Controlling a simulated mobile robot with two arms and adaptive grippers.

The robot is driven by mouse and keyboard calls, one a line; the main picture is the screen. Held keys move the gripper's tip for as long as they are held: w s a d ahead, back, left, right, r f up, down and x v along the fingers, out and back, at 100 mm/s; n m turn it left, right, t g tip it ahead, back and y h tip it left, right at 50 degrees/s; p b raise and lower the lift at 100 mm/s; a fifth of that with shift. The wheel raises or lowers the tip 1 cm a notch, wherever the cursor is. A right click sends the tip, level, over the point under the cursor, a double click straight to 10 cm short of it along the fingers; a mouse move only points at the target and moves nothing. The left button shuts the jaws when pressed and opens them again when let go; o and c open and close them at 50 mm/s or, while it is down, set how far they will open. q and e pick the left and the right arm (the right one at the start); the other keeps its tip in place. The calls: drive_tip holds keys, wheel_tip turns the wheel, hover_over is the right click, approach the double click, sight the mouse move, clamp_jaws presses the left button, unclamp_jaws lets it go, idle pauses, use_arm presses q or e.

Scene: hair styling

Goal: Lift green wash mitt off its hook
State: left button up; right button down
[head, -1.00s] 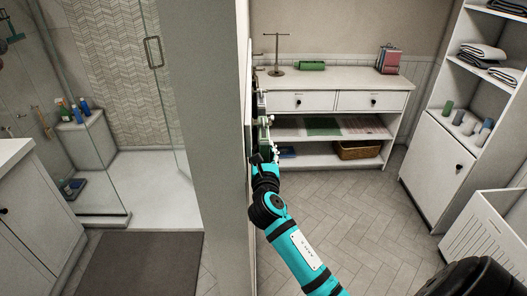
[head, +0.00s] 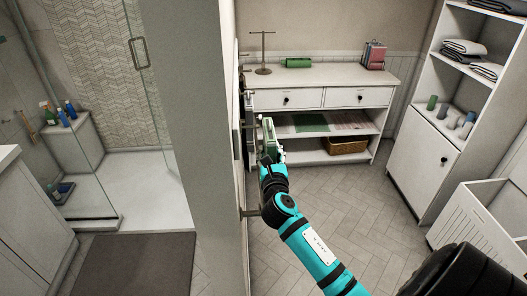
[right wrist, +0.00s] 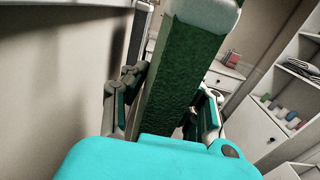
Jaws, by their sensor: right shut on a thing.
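My right gripper (head: 270,148) is in the middle of the head view, beside the edge of the partition wall. It is shut on the green wash mitt (right wrist: 182,75), which stands between its two fingers in the right wrist view. The mitt is a long, dark green textured piece with paler edges, and its upper end runs out of the frame. In the head view the mitt shows only as a small pale green shape (head: 268,130), slightly apart from the wall. I cannot make out its hook there. My left gripper is not in view.
The partition wall (head: 205,150) is close on the left. A dark peg (head: 250,212) sticks out of it below the gripper. A white console (head: 320,74) stands behind, a shelf unit (head: 425,160) and slatted bin (head: 475,225) at right. The tiled floor between is clear.

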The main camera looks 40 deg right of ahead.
drive_tip(key=d, duration=0.1)
drive_tip(key=s+d, duration=0.1)
drive_tip(key=shift+s+d+p, duration=0.3)
drive_tip(key=shift+p, duration=0.1)
idle(0.3)
